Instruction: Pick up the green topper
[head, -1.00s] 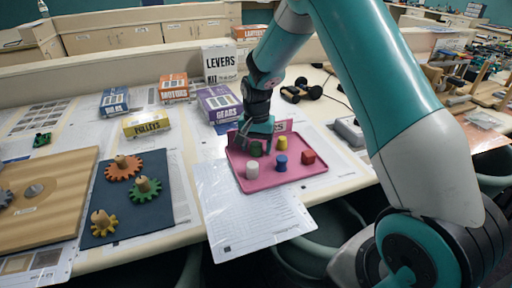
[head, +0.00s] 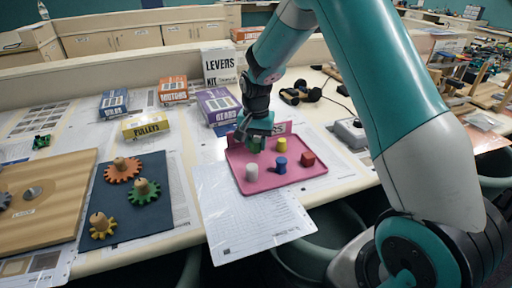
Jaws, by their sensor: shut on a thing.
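The green topper (head: 255,145) is between the fingers of my gripper (head: 255,140), over the back left part of the pink tray (head: 303,177). My gripper is shut on it and partly hides it. The topper appears lifted a little above the tray floor. On the tray stand a white topper (head: 252,173), a blue topper (head: 281,166), a yellow topper (head: 282,145) and a red topper (head: 308,159).
Left of the tray, a dark blue mat (head: 155,211) holds orange, green and yellow gears with wooden pegs. Kit boxes, including the purple gears box (head: 219,106), stand behind. Papers (head: 247,215) lie in front. A grey device (head: 350,132) sits to the right.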

